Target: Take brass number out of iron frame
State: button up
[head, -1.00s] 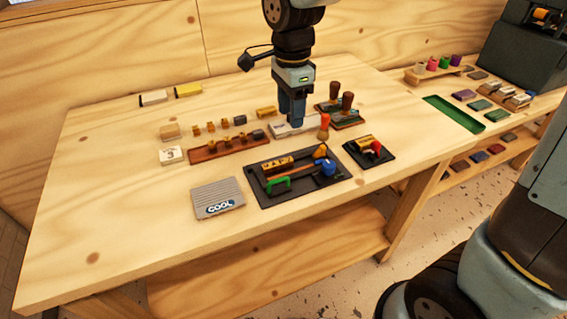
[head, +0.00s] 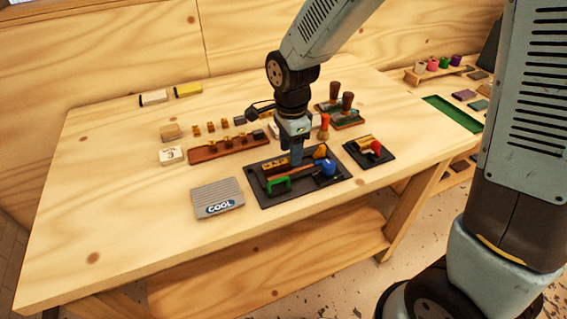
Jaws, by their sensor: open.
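The dark tray (head: 262,199), which looks like the iron frame, lies flat near the front middle of the table. In it are a brass-coloured bar (head: 275,167) with dark marks, possibly the brass number, a green clamp-like piece (head: 277,184), a blue knob (head: 328,168) and an orange-handled tool (head: 320,151). My gripper (head: 297,161) points down over the back middle of the tray, just right of the brass bar. It is open and holds nothing that I can see. Its fingers hide part of the tray's contents. The exact gap to the bar cannot be told.
A smaller black plate (head: 386,157) with a brass bar and red knob is to the right. A wooden rack (head: 228,150) with small brass pieces stands behind left. A grey COOL pad (head: 217,198) lies left. Wooden-handled tools (head: 347,100) stand behind. The front-left table is clear.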

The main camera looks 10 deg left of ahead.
jog(key=shift+f, duration=1.25)
jog(key=shift+c, duration=0.2)
grip_shut()
